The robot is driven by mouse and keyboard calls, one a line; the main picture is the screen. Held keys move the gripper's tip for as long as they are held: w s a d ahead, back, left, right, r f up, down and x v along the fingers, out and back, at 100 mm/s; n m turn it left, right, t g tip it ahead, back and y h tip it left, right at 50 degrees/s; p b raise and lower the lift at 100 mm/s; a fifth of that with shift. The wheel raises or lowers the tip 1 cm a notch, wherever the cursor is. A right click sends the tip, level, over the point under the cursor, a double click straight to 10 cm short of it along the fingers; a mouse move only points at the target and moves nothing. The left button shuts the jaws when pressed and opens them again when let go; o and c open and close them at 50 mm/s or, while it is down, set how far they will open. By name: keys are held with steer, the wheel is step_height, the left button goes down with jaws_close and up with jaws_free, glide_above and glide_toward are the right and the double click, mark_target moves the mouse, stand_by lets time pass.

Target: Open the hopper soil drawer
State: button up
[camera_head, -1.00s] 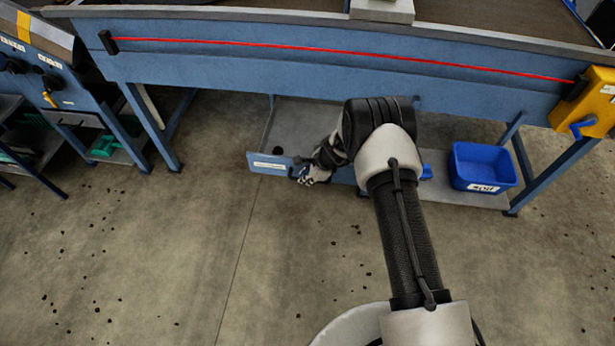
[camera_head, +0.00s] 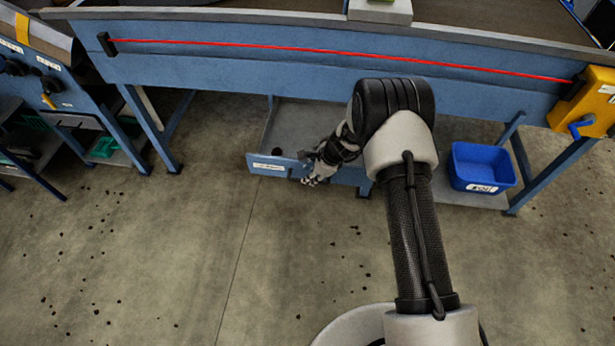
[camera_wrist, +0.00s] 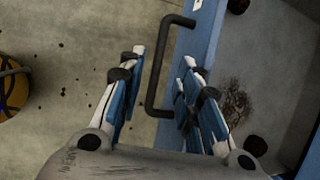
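The soil drawer (camera_head: 290,117) stands pulled out under the blue machine in the head view, with its grey floor showing. Its blue front (camera_head: 266,159) carries a white label. In the wrist view the drawer front (camera_wrist: 206,32) runs down the picture, with a black bar handle (camera_wrist: 153,78) on its outer face. My gripper (camera_head: 316,177) is at the drawer front, right of the label. In the wrist view my gripper (camera_wrist: 164,58) is open, with fingers apart on either side of the handle; the right fingers overlap the drawer front. I cannot tell whether they touch it.
Dark lumps lie in the drawer, one of them (camera_wrist: 255,145) near the right fingers. A blue bin (camera_head: 482,168) stands on a low shelf to the right. Machine legs (camera_head: 150,128) stand to the left. The floor in front is open, with scattered dark crumbs.

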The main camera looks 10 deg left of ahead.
steer(key=v, duration=0.7)
steer(key=shift+d, duration=0.1)
steer(key=s+d+r+n, duration=0.2)
steer(key=s+r+n, duration=0.1)
steer(key=r, duration=0.6)
steer(key=s+d+r+n, duration=0.2)
steer(key=s+r+n, duration=0.15)
steer(key=r, duration=0.55)
steer(key=s+d+r+n, duration=0.1)
steer(key=s+r+n, duration=0.25)
steer(key=r, duration=0.55)
steer(key=s+d+r+n+h, duration=0.1)
steer(key=s+d, duration=0.3)
steer(key=s, duration=0.4)
steer(key=s+d+r+n+t+h, duration=0.1)
steer(key=s+d+r+n, duration=0.3)
steer(key=s, duration=0.4)
steer(key=s+d+r+n+t+h, duration=0.1)
steer(key=s+d+r+n+h, duration=0.1)
steer(key=s, duration=0.6)
steer(key=shift+d+r+n, duration=0.25)
steer(key=shift+d+n, duration=0.25)
steer(key=shift+d, duration=0.45)
